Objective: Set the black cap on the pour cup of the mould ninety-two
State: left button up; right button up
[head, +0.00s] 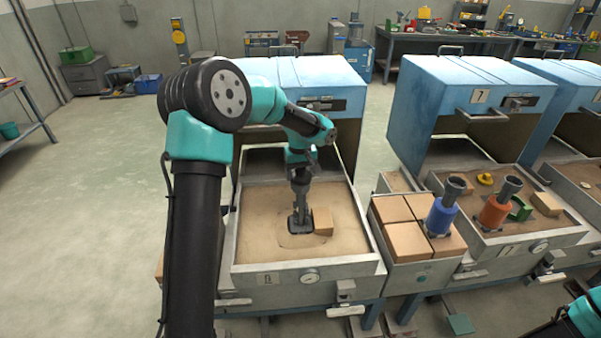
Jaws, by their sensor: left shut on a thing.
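My left gripper (300,216) points straight down into the sand tray (250,255) of the left furnace. It is shut on a small black thing low at the sand, which looks like the black cap (300,226); the fingers hide part of it. No number can be read on either mould. My right gripper is out of view; only a bit of that arm shows at bottom right.
A tan brick (322,221) stands right beside the left gripper. Several tan bricks (408,241) fill a box between the two trays. A green block (520,208), a yellow ring (485,179) and another brick (546,204) lie near the orange mould. Blue furnace hoods (430,100) rise behind.

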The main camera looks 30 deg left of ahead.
pick_arm(q)
jog(key=o, duration=0.9)
jog(key=shift+o, duration=0.2)
notch_tip(320, 180, up, 18)
jog(key=shift+f, duration=0.25)
jog(key=shift+d+f, duration=0.1)
jog(key=shift+f, duration=0.05)
dwell(0.7)
